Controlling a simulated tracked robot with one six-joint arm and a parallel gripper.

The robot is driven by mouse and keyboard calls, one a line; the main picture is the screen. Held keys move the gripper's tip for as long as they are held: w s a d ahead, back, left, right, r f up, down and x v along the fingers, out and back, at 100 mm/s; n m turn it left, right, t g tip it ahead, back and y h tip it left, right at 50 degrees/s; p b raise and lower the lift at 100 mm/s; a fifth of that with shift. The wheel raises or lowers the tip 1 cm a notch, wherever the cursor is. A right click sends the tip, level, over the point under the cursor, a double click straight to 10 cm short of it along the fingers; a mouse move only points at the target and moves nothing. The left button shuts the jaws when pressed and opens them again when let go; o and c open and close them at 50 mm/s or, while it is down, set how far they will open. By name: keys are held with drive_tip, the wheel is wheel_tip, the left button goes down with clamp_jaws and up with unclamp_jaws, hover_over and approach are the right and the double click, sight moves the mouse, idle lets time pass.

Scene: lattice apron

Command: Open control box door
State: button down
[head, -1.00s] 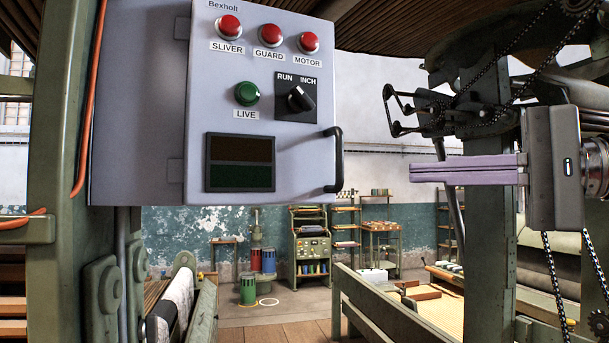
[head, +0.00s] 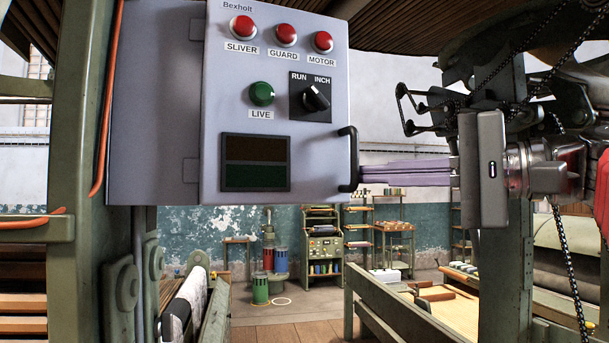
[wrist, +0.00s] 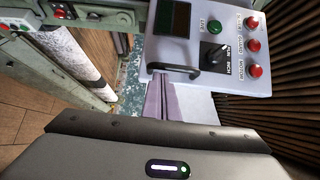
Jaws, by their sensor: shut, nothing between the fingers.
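The control box (head: 155,110) is a grey metal case at the upper left, and its door (head: 225,110) is shut against it. The door has hinges on its left edge and a black bar handle (head: 353,160) on its lower right edge. The handle also shows in the wrist view (wrist: 175,70). My gripper (head: 364,173) has its lilac fingers pressed together and empty, pointing left, with the tips right beside the handle. In the wrist view the tips (wrist: 160,80) lie close to the handle; I cannot tell whether they touch it.
The door carries red lamps (head: 285,35), a green lamp (head: 262,94), a rotary switch (head: 316,97) and a dark display (head: 255,162). A green post (head: 75,130) stands left of the box. A machine frame with chains (head: 495,250) stands at right. Slats hang overhead.

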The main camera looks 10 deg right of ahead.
drive_tip(key=shift+w+a, duration=0.35)
drive_tip(key=shift+a, duration=0.05)
drive_tip(key=shift+a, duration=0.1)
